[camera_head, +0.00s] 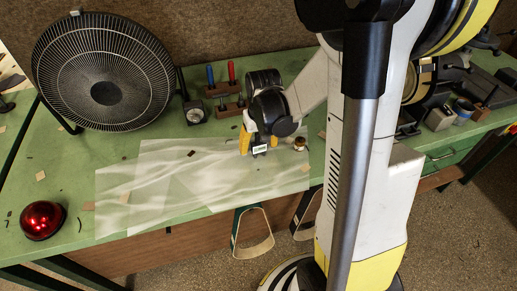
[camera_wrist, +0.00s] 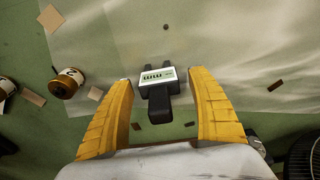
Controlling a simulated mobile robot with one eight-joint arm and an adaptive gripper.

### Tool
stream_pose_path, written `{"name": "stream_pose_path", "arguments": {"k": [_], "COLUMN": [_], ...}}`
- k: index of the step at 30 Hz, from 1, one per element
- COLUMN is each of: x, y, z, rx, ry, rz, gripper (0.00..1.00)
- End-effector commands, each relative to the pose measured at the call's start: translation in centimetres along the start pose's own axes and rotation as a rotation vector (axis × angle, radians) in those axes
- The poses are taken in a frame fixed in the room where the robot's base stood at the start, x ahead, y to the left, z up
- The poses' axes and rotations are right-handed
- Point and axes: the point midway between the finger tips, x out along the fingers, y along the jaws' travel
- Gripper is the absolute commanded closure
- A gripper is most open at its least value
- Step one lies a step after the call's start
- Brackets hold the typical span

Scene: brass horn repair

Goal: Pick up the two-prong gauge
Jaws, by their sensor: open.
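The two-prong gauge (camera_wrist: 157,98) is a small dark device with a white label carrying dark and green marks. In the wrist view it lies between the yellow fingers of my gripper (camera_wrist: 161,82), with visible gaps on both sides. Its lower part points back toward my palm. In the head view its pale label (camera_head: 260,150) shows just below my gripper (camera_head: 259,143), over the translucent sheet on the green bench. My gripper is open, pointing down. I cannot tell the exact height of the fingers above the bench.
A brass-and-white jar (camera_wrist: 69,82) stands left of the gauge in the wrist view. In the head view, a black fan (camera_head: 105,85), a red dome lamp (camera_head: 42,220) and a rack with red and blue handles (camera_head: 224,92) stand on the bench. Small scraps lie about.

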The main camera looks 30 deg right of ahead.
Motion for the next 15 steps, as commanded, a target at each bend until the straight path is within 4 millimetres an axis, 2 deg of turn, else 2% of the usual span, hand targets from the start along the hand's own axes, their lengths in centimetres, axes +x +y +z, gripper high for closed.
{"name": "stream_pose_path", "arguments": {"k": [2, 8, 14, 15], "x": [0.97, 0.84, 0.83, 0.83], "y": [0.0, 0.0, 0.0, 0.0], "z": [0.02, 0.01, 0.01, 0.01], "rx": [0.0, 0.0, 0.0, 0.0], "ry": [0.0, 0.0, 0.0, 0.0], "rz": [0.0, 0.0, 0.0, 0.0], "gripper": [0.32, 0.32, 0.91, 0.92]}}
